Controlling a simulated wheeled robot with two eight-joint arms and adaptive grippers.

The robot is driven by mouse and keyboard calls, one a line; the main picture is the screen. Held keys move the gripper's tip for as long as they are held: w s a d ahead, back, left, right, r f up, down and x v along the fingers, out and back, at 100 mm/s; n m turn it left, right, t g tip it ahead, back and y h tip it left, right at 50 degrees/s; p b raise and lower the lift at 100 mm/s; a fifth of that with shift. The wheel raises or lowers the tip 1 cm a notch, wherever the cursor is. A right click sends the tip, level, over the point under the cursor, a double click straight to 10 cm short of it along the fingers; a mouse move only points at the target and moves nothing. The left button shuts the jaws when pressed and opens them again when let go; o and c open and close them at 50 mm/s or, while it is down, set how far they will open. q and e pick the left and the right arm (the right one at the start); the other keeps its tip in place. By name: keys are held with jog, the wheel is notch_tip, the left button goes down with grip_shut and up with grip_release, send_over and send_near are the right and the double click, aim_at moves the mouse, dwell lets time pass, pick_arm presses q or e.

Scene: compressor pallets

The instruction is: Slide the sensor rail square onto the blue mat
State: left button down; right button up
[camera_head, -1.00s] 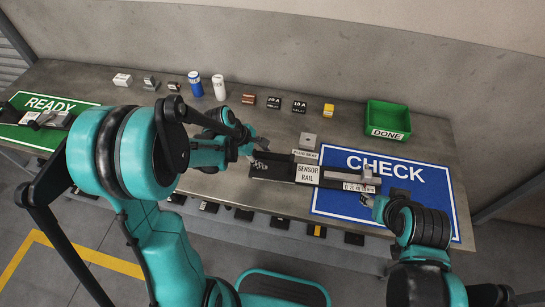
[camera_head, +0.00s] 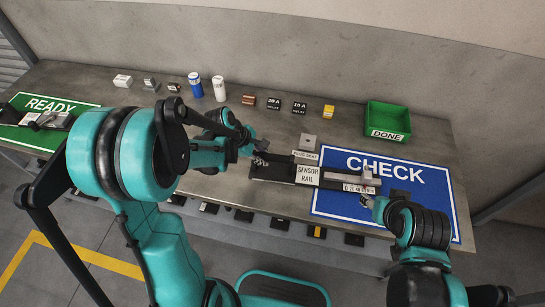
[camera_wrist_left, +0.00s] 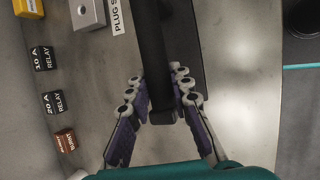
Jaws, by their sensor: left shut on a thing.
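The sensor rail (camera_head: 279,168) is a long dark bar with a white label, lying across the bench. Its right part is over the blue CHECK mat (camera_head: 421,205); its left part is on bare bench. My left gripper (camera_head: 259,158) is at the rail's left end. In the left wrist view, its fingers (camera_wrist_left: 165,103) are shut on either side of the dark rail (camera_wrist_left: 152,50). My right gripper (camera_head: 371,203) is over the mat, near the rail's right end and on its front side. Its fingers are too small to tell open from shut.
A PLUG SEAT label (camera_head: 305,155) and a grey block (camera_head: 308,141) sit just behind the rail. Relays, bottles and small blocks line the back. The green DONE bin (camera_head: 388,116) stands behind the mat. A green READY mat (camera_head: 60,103) lies at far left.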

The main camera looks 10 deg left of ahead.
pick_arm(q)
jog(key=shift+d, duration=0.15)
jog(key=b, duration=0.2)
send_over(336, 178)
jog(key=shift+f, duration=0.1)
dwell(1.2)
jog(key=c, duration=1.3)
grip_release()
jog(key=shift+s, duration=0.1)
jog(key=v, duration=1.2)
jog(key=s+a+m+t+y, duration=0.1)
jog(key=s+a+m, duration=0.3)
jog(key=a+m, duration=0.2)
jog(key=s+a+m+t+y, duration=0.1)
jog(key=s+a+m, duration=0.3)
jog(key=a, duration=0.5)
jog(key=s+a+r+m+t+y, duration=0.1)
jog(key=s+a+m+t+y, duration=0.1)
jog(key=s+a+m, duration=0.2)
jog(key=shift+s+a+m, duration=0.2)
jog(key=shift+a+m, duration=0.75)
jog(key=shift+m, duration=0.1)
jog(key=shift+s+a+m, duration=0.2)
jog(key=shift+a+m, duration=0.75)
jog(key=shift+m, duration=0.1)
